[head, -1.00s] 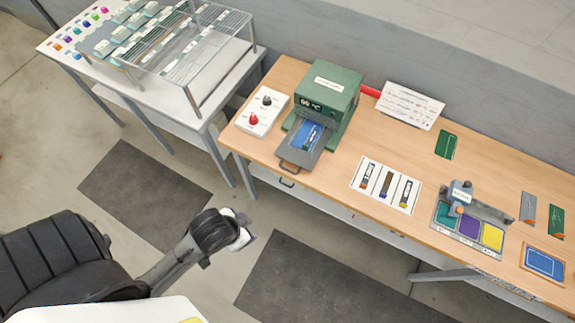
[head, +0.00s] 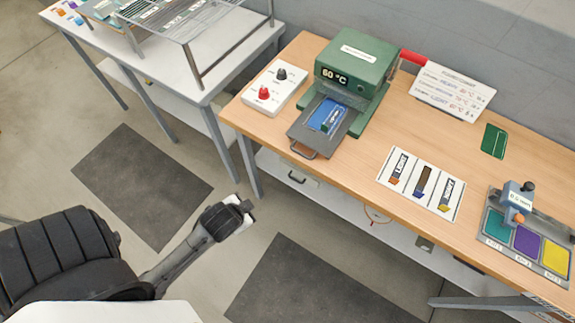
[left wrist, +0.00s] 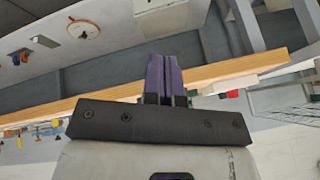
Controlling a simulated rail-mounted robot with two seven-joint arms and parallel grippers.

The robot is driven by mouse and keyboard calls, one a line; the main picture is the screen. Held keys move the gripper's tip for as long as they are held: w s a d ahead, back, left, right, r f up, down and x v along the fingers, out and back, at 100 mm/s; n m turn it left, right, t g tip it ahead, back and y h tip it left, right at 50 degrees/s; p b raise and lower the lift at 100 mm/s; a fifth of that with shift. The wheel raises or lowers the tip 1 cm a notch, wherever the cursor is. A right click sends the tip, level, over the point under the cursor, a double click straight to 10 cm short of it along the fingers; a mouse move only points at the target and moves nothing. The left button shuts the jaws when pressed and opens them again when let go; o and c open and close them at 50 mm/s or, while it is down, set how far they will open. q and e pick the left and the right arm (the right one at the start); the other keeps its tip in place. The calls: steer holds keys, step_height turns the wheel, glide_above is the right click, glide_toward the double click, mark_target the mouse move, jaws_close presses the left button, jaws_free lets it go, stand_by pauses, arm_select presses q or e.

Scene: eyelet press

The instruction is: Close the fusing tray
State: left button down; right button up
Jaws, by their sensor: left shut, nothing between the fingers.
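The green fusing press (head: 357,62) stands on the wooden bench, its display reading 60 °C. Its grey fusing tray (head: 308,138) sticks out of the front, with a brown handle (head: 303,151) at the near end. A blue piece (head: 327,115) lies on the tray. My left gripper (head: 246,208) is shut and empty, over the floor in front of the bench, well short of the tray. Its closed purple fingers (left wrist: 165,75) show in the left wrist view, in front of the bench edge. My right gripper is not in view.
A white control box (head: 271,88) with red and black knobs stands left of the press. A white card (head: 421,184) with strips lies to the right, beyond it a stand with coloured pads (head: 525,240). A white side table (head: 215,60) with a rack stands at left.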

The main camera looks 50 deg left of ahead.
arm_select(q)
steer(key=w+a+r+m+t, duration=0.2)
steer(key=w+a+m+t, duration=0.1)
steer(key=w+m+t, duration=0.3)
steer(key=m+t, duration=0.3)
steer(key=m, duration=0.5)
glide_toward(292, 150)
steer(key=x, duration=0.6)
steer(key=shift+w+a+f, duration=0.1)
steer(key=shift+w+f, duration=0.1)
steer(key=shift+w, duration=0.05)
steer(key=shift+w+f, duration=0.15)
steer(key=shift+w, duration=0.25)
